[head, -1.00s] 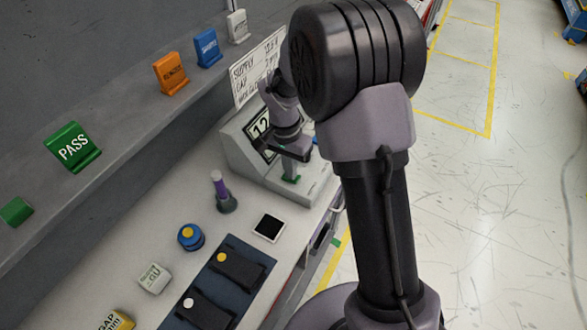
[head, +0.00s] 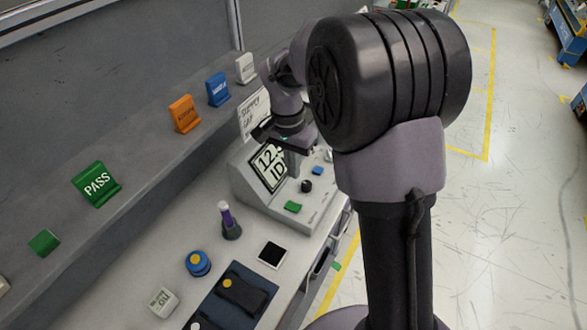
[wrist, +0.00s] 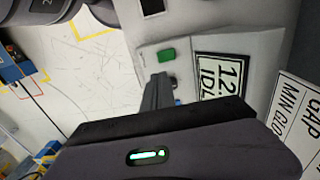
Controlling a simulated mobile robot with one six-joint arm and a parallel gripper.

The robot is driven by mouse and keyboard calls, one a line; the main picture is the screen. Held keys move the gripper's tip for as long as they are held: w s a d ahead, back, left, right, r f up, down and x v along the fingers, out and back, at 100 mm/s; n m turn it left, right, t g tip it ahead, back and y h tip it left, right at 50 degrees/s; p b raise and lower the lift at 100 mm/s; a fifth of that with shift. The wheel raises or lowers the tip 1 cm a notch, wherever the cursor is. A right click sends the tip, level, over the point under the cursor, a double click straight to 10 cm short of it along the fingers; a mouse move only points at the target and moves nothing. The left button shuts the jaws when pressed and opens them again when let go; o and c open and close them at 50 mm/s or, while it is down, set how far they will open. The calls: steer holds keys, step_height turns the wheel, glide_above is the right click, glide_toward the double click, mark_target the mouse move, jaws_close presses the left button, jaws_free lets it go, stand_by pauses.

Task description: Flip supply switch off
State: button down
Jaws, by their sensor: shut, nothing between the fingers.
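The supply unit (head: 245,185) is a light grey box with a sloped display (head: 270,168) showing "12" and "ID", partly covered by my gripper. On its top lie a green switch-like piece (head: 292,207), a black knob (head: 306,186) and a blue button (head: 317,170). My gripper (head: 294,176) is shut and empty, pointing down above the unit, between display and knob. In the wrist view the shut fingers (wrist: 160,80) are beside the black knob (wrist: 173,81), apart from the green piece (wrist: 167,55). The switch's on or off position cannot be told.
A sign (head: 252,115) is behind the unit. Coloured tags, including PASS (head: 97,184), line the shelf.

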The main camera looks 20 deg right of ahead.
steer(key=w+a+b, duration=0.1)
steer(key=a+b, duration=0.1)
steer(key=g+b, duration=0.1)
steer(key=b, duration=0.4)
glide_toward(296, 208)
steer(key=shift+h, duration=0.4)
steer(key=f, duration=0.4)
steer(key=s+f, duration=0.1)
steer(key=f, duration=0.1)
steer(key=shift+d+f, duration=0.15)
steer(key=shift+f, duration=0.25)
